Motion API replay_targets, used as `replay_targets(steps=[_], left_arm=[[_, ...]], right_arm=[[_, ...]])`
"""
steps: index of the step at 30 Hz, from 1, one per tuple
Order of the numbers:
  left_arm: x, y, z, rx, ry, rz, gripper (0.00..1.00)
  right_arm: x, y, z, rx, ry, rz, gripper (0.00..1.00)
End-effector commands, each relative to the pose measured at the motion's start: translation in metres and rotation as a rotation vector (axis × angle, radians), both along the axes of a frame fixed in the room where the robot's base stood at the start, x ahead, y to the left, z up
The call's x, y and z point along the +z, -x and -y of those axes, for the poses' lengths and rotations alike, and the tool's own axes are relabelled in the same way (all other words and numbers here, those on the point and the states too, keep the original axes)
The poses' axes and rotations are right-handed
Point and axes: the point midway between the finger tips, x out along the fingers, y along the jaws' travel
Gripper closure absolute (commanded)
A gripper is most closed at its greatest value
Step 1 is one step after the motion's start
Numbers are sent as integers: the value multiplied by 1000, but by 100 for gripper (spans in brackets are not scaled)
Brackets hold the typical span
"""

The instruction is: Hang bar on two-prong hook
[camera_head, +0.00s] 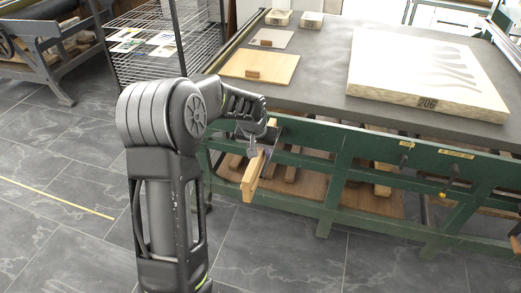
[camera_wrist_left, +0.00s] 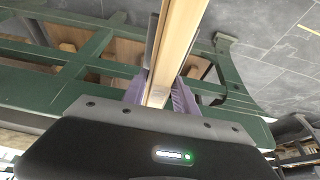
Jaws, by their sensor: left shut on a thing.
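A pale wooden bar (camera_head: 253,178) is held in my left gripper (camera_head: 254,149), beside the front side of the green table frame. In the left wrist view the bar (camera_wrist_left: 181,38) runs up from between the fingers of the left gripper (camera_wrist_left: 158,96), which are shut on it. In the head view my gripper and arm mostly hide the hook. My right gripper is not in view.
The green frame (camera_head: 340,165) carries a dark tabletop (camera_head: 320,85) with a large pale stone slab (camera_head: 430,75) and wooden boards (camera_head: 260,67). A wire rack (camera_head: 150,40) stands at the back left. The grey tiled floor (camera_head: 70,150) is clear at the left.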

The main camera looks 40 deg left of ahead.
Motion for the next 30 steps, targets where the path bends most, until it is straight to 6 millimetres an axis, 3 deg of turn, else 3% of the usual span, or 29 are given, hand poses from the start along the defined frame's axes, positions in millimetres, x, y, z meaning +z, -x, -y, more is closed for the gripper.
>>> replay_targets(steps=[4, 5, 13, 23, 30], left_arm=[[1, -1, 0, 0, -1, 3, 100], [1, -1, 0, 0, -1, 3, 63], [1, 0, 0, 0, 0, 1, 41], [2, 1, 0, 0, 1, -2, 40], [29, 11, 4, 1, 1, 2, 40]], right_arm=[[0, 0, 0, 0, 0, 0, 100], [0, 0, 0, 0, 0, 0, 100], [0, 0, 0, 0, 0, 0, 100], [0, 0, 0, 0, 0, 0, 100], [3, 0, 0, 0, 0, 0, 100]])
